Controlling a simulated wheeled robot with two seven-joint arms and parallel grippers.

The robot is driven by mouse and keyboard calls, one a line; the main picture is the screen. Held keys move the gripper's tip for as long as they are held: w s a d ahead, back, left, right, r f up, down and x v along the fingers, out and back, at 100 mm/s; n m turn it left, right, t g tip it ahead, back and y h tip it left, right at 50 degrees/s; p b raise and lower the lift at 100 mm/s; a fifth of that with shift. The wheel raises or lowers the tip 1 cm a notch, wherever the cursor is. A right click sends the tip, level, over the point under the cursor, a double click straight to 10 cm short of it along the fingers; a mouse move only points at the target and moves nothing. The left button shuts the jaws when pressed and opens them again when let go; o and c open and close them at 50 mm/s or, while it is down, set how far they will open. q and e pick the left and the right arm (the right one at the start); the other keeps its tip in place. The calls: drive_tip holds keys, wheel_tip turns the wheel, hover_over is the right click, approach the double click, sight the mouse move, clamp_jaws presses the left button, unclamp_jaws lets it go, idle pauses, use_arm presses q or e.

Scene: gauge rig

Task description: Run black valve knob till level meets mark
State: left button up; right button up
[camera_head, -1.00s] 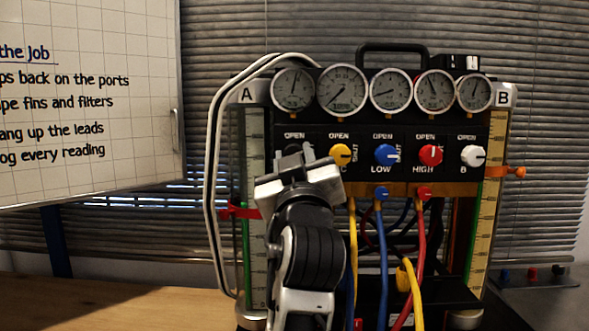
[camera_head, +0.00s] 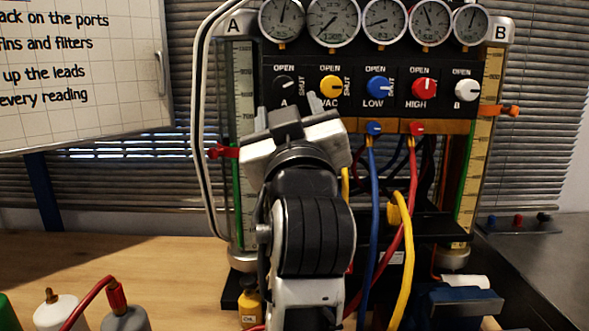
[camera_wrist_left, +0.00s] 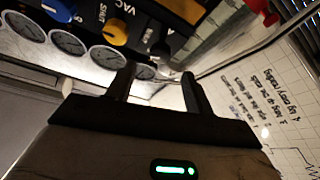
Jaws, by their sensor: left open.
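The black valve knob (camera_head: 284,86), marked A, is at the left end of the panel's knob row. It also shows in the left wrist view (camera_wrist_left: 161,48), dim, just beyond the fingertips. My left gripper (camera_head: 287,108) is open and empty, just below and in front of the knob; its fingers show apart in the left wrist view (camera_wrist_left: 158,85). I see no contact with the knob. Tube A (camera_head: 246,85) stands left of the panel, with a green strip along its lower part. A red marker (camera_head: 222,152) is clamped on it. My arm hides the panel's lower left.
Yellow (camera_head: 331,86), blue (camera_head: 378,87), red (camera_head: 424,88) and white (camera_head: 466,91) knobs sit right of the black one, under several gauges. Coloured hoses hang below. A whiteboard (camera_head: 80,80) is at left. The bench (camera_head: 150,265) has clear room left of the rig.

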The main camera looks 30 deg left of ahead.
use_arm(q)
drive_tip(key=b+v, duration=0.3)
drive_tip(key=v, duration=0.5)
drive_tip(key=shift+s+d+f+b, duration=0.2)
drive_tip(key=shift+s+b, duration=0.05)
drive_tip(key=shift+b, duration=0.15)
drive_tip(key=shift+r, duration=0.1)
idle(1.1)
